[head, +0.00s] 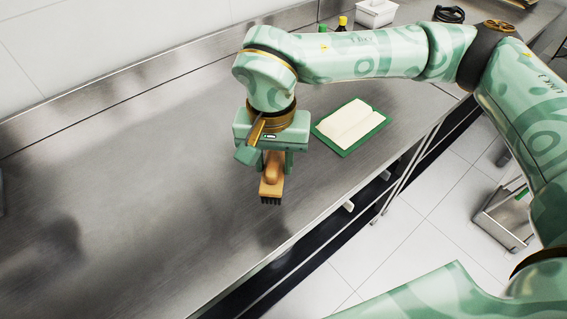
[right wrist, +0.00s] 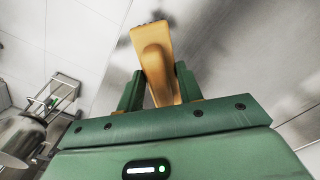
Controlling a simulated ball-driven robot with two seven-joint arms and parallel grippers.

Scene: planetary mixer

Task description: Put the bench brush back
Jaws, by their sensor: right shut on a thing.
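The bench brush (head: 271,181) has an orange-tan wooden body with dark bristles at its lower end. In the head view it hangs below my right gripper (head: 272,160), over the steel bench (head: 130,180). My right gripper is shut on the brush. In the right wrist view the brush (right wrist: 158,62) stands between the two green fingers of my right gripper (right wrist: 158,88). I cannot tell whether the bristles touch the bench top. My left gripper is not in view.
An open book with a green cover (head: 351,126) lies right of my gripper. A white container (head: 375,13), a yellow-capped bottle (head: 342,23) and a dark coiled item (head: 449,14) stand at the back. The bench's left part is clear. Its front edge drops to a tiled floor (head: 400,235).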

